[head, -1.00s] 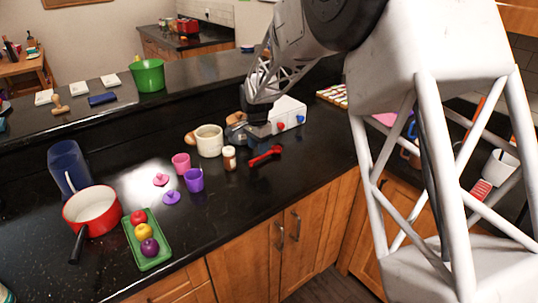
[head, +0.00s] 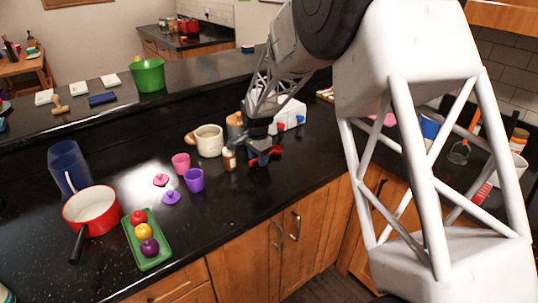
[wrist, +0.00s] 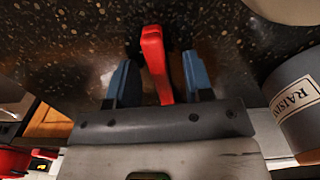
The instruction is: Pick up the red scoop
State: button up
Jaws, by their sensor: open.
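The red scoop (head: 276,151) lies on the black countertop, right of a small spice jar, partly hidden by my gripper in the head view. My gripper (head: 262,160) is low over it, pointing down. In the wrist view the scoop's red handle (wrist: 155,55) stands between the two blue fingers of my gripper (wrist: 160,75). The fingers are open, with a visible gap on both sides of the handle. I cannot tell exactly how high the fingertips are above the counter.
A raisin container (wrist: 298,105) is close at the wrist view's right. The counter's front edge is near, with free room in front.

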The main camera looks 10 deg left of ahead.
jog(key=shift+c, duration=0.3)
grip_shut()
jog(key=shift+r, duration=0.1)
jog(key=shift+r, duration=0.8)
jog(key=shift+s+r, duration=0.15)
jog(key=shift+r, duration=0.8)
jog(key=s+d, duration=0.2)
jog(key=s, duration=0.2)
jog(key=s+d+r, duration=0.1)
jog(key=s+d, duration=0.1)
jog(key=s, duration=0.3)
jog(key=s+d, duration=0.2)
jog(key=s, duration=0.3)
jog(key=shift+s+d+r, duration=0.15)
jog(key=shift+s+d, duration=0.05)
jog(key=shift+a, duration=0.1)
